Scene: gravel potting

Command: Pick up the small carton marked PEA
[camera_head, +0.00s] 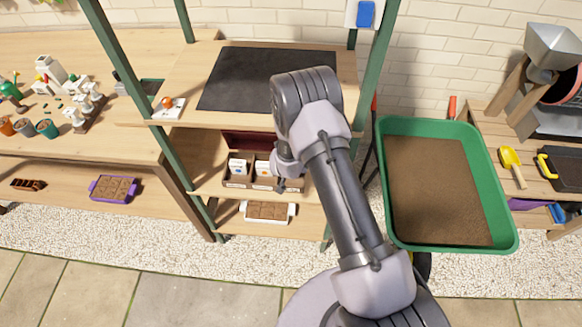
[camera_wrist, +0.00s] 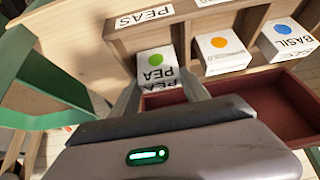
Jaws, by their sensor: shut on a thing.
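The small white carton marked PEA (camera_wrist: 156,66), with a green dot, sits between the two fingers of my gripper (camera_wrist: 158,84) in the wrist view. The fingers are shut on its sides. It is at the front of the compartment whose label reads PEAS (camera_wrist: 145,18); I cannot tell whether it is lifted. In the head view my gripper (camera_head: 290,184) is at the right end of the carton rack, and my arm hides the PEA carton.
A carton with an orange dot (camera_wrist: 220,52) and a BASIL carton (camera_wrist: 287,40) stand in neighbouring compartments. A dark red open box (camera_wrist: 270,100) lies close by in the wrist view. Green shelf posts (camera_head: 372,90) and the shelf above (camera_head: 170,80) bound the space.

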